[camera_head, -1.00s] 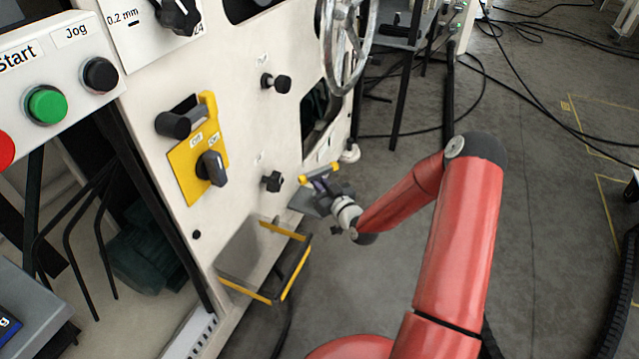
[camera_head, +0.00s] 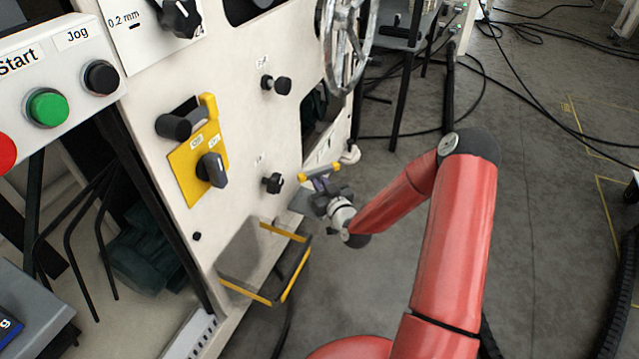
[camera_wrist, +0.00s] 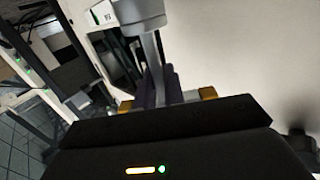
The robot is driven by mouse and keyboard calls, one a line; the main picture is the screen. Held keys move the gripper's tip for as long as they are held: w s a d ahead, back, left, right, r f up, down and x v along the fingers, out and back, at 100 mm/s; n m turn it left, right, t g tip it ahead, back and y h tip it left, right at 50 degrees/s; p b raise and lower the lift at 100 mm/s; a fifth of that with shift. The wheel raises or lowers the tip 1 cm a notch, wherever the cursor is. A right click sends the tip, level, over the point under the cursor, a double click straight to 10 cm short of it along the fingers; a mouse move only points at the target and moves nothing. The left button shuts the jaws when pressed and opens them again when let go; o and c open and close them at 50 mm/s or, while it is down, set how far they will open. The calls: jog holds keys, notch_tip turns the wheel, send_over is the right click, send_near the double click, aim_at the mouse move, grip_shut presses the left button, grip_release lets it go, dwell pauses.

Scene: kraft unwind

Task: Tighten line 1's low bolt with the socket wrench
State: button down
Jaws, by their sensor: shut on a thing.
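My gripper (camera_head: 319,176), with yellow fingertips, is low beside the right edge of the cream machine panel (camera_head: 240,120). In the wrist view, my gripper (camera_wrist: 166,99) is shut on the socket wrench (camera_wrist: 152,50). The wrench has a dark handle between the fingers and a grey shaft with a wide round end at the top of the picture. The wrench end is close in front of the pale machine face in that view. I cannot make out line 1's low bolt in either view, and I cannot tell whether the wrench touches it.
Black knobs (camera_head: 273,183) stick out of the panel left of my gripper. A yellow-edged tray (camera_head: 240,262) juts out below. A metal handwheel (camera_head: 345,40) stands above. A yellow plate with a switch (camera_head: 198,165) is further left. The floor to the right (camera_head: 545,200) is mostly open.

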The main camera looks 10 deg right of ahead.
aim_at(320, 173)
jog(key=shift+r+p, duration=0.95)
jog(key=shift+r, duration=1.15)
